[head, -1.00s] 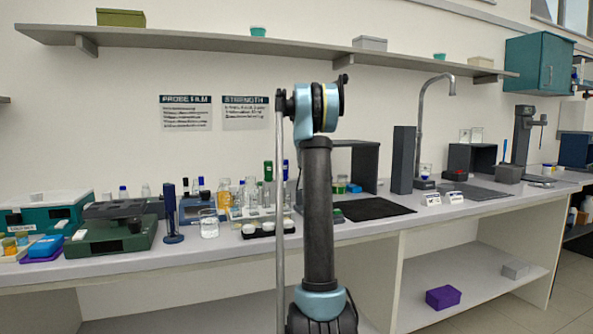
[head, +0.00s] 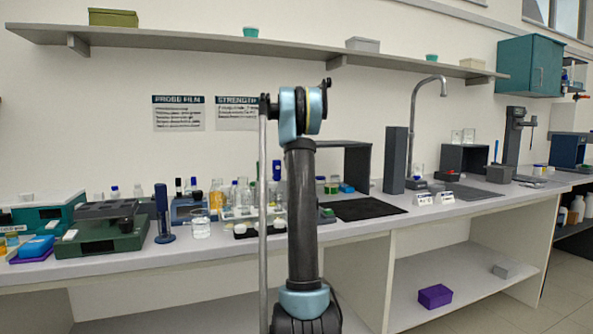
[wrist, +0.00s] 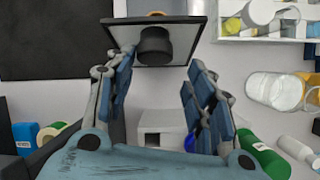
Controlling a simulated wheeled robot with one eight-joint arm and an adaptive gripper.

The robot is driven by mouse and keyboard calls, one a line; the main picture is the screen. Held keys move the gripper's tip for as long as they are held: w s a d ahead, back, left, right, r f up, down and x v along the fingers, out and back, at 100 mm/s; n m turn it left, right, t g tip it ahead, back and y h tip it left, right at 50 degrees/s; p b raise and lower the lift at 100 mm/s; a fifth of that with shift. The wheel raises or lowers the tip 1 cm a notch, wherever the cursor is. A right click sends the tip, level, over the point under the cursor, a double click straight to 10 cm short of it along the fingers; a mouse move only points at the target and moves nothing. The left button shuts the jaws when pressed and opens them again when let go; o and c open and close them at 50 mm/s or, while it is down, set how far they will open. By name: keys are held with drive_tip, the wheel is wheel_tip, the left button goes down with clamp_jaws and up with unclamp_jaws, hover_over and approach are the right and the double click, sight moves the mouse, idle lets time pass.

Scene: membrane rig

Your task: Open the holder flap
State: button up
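In the wrist view my gripper (wrist: 160,66) is open, with its two blue fingers apart and nothing held between them. A dark-framed plate with a black round knob (wrist: 155,46) sits at the top centre, just beyond the fingertips. I cannot tell if this plate is the holder flap. A pale grey block (wrist: 162,125) shows farther back between the fingers. In the head view my upright arm hides part of the bench, and my gripper is not visible. No flap can be made out there for certain.
Bottles and glassware (head: 240,195) crowd the bench left of my arm. A dark green device (head: 100,238) stands farther left. A black mat (head: 362,209) and grey upright block (head: 396,160) stand right. A wall shelf (head: 290,47) runs above.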

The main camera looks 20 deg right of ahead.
drive_tip(key=shift+d+r, duration=0.1)
drive_tip(key=shift+d, duration=0.1)
drive_tip(key=v, duration=1.1)
drive_tip(key=shift+w+r, duration=0.3)
drive_tip(key=shift+a, duration=0.1)
